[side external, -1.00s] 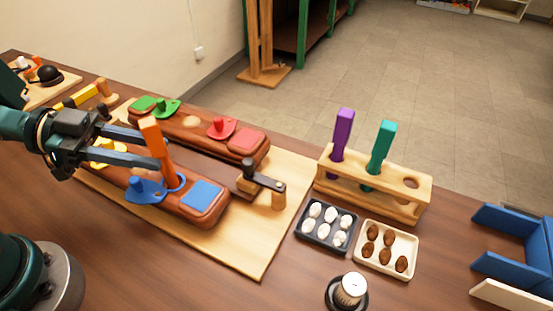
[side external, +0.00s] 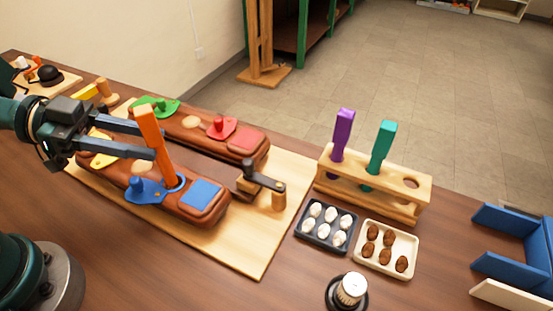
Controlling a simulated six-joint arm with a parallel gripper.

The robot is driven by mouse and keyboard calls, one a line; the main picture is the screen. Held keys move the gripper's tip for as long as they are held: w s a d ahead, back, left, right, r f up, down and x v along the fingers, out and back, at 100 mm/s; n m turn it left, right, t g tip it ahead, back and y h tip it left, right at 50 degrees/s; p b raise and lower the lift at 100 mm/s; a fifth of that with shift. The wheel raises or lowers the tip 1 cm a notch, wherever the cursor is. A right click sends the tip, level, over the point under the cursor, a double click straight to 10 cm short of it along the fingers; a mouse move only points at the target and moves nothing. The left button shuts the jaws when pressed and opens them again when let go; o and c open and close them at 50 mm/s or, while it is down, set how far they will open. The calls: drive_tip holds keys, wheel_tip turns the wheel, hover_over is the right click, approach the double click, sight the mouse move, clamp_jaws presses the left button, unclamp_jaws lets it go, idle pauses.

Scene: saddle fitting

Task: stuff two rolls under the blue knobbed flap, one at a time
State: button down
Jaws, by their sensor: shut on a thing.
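My gripper (side external: 150,142) is shut on an orange bar (side external: 154,140), which stands nearly upright, tilted a little. The bar's lower end is at the ring-shaped end of the blue knobbed flap (side external: 144,190), on the near brown padded piece (side external: 202,219). I cannot tell how far the bar goes into the ring. A blue square patch (side external: 201,192) lies to the right of the flap. White rolls (side external: 323,231) lie in a dark tray (side external: 318,247), and brown rolls (side external: 384,255) lie in a cream tray (side external: 387,272).
A far padded piece (side external: 255,160) carries green (side external: 160,106) and red (side external: 222,127) knobbed flaps. A wooden rack (side external: 396,205) holds purple (side external: 342,135) and teal (side external: 381,146) bars. A clamp (side external: 264,180) stands at the board's right. A white-topped round thing (side external: 351,288) and blue holder (side external: 512,250) stand further right.

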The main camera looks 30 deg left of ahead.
sight(134, 110)
drive_tip(key=shift+r, duration=2.95)
drive_tip(key=w+a+n+t+y, duration=0.4)
drive_tip(key=n+t, duration=0.1)
wheel_tip(134, 110, up, 8)
drive_tip(key=w+a+n+t+y, duration=0.1)
drive_tip(key=a+n+t+y, duration=0.1)
drive_tip(key=n+y, duration=0.2)
drive_tip(key=shift+w+a+f+y, duration=0.15)
drive_tip(key=shift+w+a+y, duration=0.05)
drive_tip(key=shift+w+y, duration=0.1)
